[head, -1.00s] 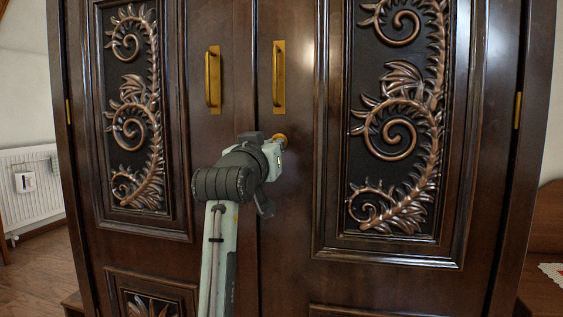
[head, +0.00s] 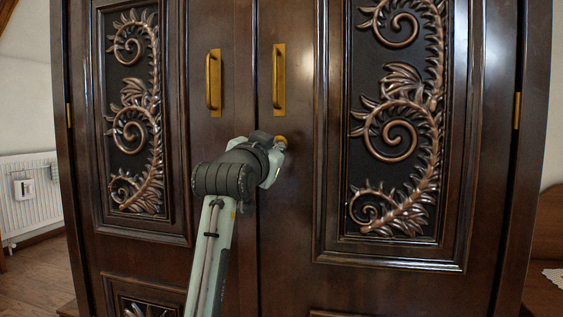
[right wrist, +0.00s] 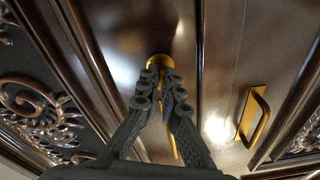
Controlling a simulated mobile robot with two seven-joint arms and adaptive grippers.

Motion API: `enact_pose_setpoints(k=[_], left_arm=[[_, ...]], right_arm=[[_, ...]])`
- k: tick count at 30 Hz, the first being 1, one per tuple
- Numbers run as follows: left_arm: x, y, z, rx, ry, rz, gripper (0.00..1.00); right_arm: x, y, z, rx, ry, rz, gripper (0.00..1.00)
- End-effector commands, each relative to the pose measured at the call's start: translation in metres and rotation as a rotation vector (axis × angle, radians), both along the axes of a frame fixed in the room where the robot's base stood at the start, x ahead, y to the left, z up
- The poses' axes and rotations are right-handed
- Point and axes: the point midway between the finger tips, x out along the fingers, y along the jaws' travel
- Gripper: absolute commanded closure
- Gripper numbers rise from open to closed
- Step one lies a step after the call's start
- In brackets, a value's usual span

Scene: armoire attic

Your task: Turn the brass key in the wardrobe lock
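The wardrobe (head: 290,220) is dark wood with two closed doors. The brass lock with its key (head: 281,140) is on the right door, below that door's handle. My right gripper (head: 276,147) reaches it from the lower left. In the right wrist view, the fingers of my right gripper (right wrist: 161,82) come close together right in front of the round brass part (right wrist: 160,61). They look shut on the key, which they mostly hide. A thin brass strip shows between the fingers lower down. My left gripper is not in view.
Brass handles stand on the left door (head: 213,82) and the right door (head: 279,80), above my gripper. Carved panels (head: 400,120) stand out on both doors. A white radiator (head: 30,195) is at the far left.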

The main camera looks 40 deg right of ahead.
Motion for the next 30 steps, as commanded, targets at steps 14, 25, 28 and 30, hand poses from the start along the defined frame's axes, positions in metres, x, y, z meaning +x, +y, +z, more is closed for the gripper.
enact_pose_setpoints(k=[14,25,28,30], left_arm=[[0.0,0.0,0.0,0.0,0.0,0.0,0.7],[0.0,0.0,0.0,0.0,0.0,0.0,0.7],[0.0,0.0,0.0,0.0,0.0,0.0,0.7],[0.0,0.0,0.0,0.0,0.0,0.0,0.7]], right_arm=[[0.0,0.0,0.0,0.0,0.003,0.001,0.71],[-0.012,0.015,-0.002,-0.002,0.003,0.001,0.71],[-0.025,0.03,-0.004,-0.002,0.003,0.001,0.71],[-0.035,0.042,-0.006,-0.003,0.003,0.002,0.71]])
